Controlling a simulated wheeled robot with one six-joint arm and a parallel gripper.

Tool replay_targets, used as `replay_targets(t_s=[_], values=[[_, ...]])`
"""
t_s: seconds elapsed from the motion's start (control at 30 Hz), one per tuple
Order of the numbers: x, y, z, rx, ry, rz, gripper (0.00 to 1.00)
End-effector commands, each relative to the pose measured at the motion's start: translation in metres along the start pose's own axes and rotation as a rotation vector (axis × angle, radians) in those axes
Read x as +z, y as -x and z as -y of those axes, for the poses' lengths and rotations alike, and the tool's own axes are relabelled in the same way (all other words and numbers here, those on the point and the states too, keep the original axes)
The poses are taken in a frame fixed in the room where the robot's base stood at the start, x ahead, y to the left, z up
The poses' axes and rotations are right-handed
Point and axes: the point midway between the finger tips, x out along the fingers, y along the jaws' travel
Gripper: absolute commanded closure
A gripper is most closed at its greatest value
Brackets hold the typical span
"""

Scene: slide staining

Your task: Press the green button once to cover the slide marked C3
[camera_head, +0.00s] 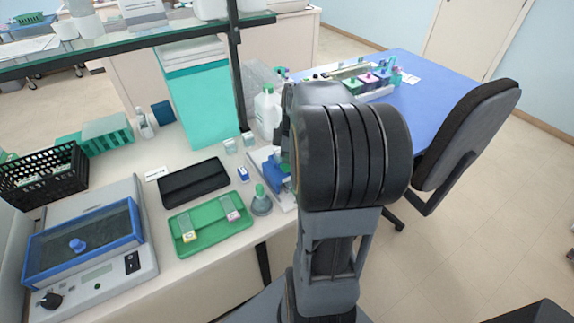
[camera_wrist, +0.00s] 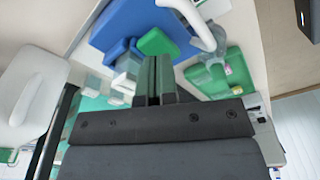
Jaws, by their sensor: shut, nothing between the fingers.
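A blue and white device (camera_head: 277,176) stands at the bench's right edge, partly hidden behind my arm. In the wrist view its blue body (camera_wrist: 118,22) carries a green, rounded piece that looks like the green button (camera_wrist: 157,41). My gripper (camera_wrist: 158,60) is shut and empty, its fingertips close to the green piece; I cannot tell if they touch. The head view hides the fingertips behind my arm. A green tray (camera_head: 205,243) holds a slide with a yellow label (camera_head: 188,233) and one with a pink label (camera_head: 232,211). The label marks are too small to read, so C3 cannot be picked out.
A bottle with a green cap (camera_head: 261,203) stands between tray and device. A black case (camera_head: 194,183) lies behind the tray, and a blue-lidded machine (camera_head: 85,245) is at the left. A glass shelf (camera_head: 150,38) overhangs the back. A chair (camera_head: 465,135) stands at right.

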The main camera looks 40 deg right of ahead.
Motion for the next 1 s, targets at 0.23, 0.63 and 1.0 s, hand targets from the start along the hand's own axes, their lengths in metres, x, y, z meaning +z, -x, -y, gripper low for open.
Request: replay_targets(t_s=[0.23,0.63,1.0], values=[[0.001,-0.005,0.0,0.0,0.0,0.0,1.0],[0.001,-0.011,0.0,0.0,0.0,0.0,1.0],[0.002,-0.016,0.0,0.0,0.0,0.0,1.0]])
